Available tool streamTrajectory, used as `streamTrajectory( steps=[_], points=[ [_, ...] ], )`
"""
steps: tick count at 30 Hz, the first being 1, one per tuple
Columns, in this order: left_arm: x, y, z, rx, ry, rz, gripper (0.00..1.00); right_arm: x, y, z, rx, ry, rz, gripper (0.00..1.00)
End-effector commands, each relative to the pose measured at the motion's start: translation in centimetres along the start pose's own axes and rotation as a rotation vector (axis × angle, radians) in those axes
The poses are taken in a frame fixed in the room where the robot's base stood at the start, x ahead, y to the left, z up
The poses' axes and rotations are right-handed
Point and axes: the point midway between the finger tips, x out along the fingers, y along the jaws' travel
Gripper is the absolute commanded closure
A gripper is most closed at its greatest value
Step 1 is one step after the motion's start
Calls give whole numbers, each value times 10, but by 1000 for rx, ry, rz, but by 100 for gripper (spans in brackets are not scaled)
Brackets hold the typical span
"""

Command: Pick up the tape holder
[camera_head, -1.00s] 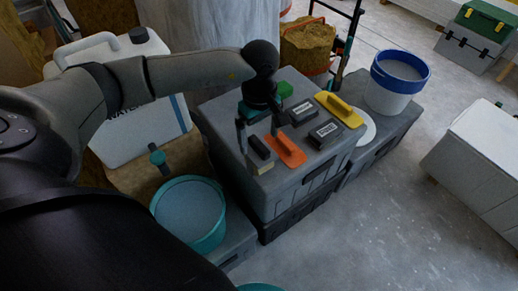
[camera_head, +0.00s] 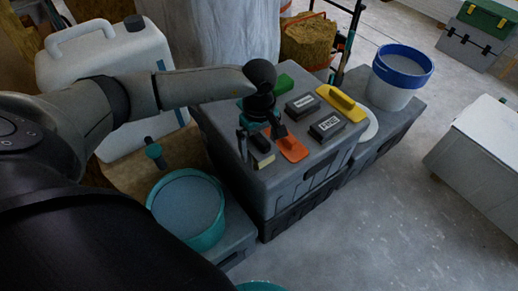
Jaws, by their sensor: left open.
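Small tools lie on top of a grey crate (camera_head: 225,122) in the head view. I cannot tell for sure which one is the tape holder. An orange flat tool (camera_head: 293,151) lies near the crate's front left. A dark block with a pale base (camera_head: 262,153) lies left of it. Two dark labelled boxes (camera_head: 300,104) (camera_head: 327,126) lie to the right, and a green item (camera_head: 283,82) lies behind, partly hidden by my gripper. My left gripper (camera_head: 261,143) points down, open, its fingers over the dark block and the orange tool. My right gripper is not in view.
A yellow-handled float (camera_head: 342,103) lies at the crate's right rear. A white bucket with a blue rim (camera_head: 400,77) stands on another crate at right. A teal bucket (camera_head: 187,208) stands at front left, and a white canister (camera_head: 105,75) behind my left arm.

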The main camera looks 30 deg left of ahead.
Motion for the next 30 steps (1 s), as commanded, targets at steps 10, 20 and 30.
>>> streamTrajectory(
  steps=[10, 20, 30],
  points=[
    [2, 0, 0, 0, 0, 0, 6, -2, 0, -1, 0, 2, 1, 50],
    [2, 0, 0, 0, 0, 0, 43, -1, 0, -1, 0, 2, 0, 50],
    [2, 0, 0, 0, 0, -1, 81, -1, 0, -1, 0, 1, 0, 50]
  ],
)
